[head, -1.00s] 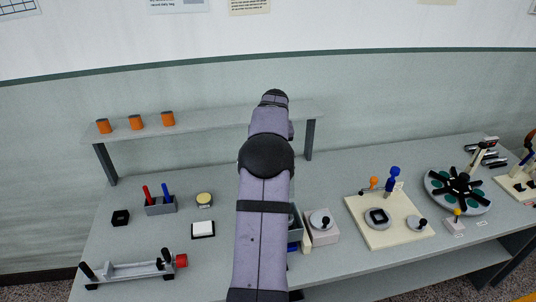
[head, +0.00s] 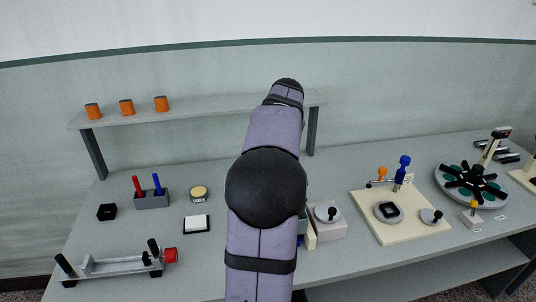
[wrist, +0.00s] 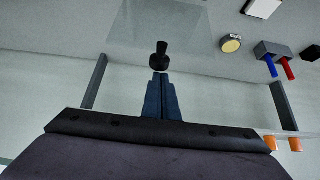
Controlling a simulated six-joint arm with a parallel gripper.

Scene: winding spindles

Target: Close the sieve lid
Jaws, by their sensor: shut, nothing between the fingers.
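In the wrist view, a clear see-through pane (wrist: 185,25) with a black knob (wrist: 160,60) fills the top middle; it looks like the sieve lid. My gripper (wrist: 161,76) has its two dark blue fingers together, with nothing between them. The fingertips point at the knob and appear right by it; I cannot tell whether they touch. In the head view my own arm hides the gripper and the pane.
A pale box with a knobbed disc (head: 328,214) stands just right of my arm, and a cream board (head: 400,228) with knobbed parts lies beyond. On the left are a pen holder (head: 152,200), a yellow-topped disc (head: 199,193) and a white pad (head: 196,223). A shelf (head: 200,109) runs behind.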

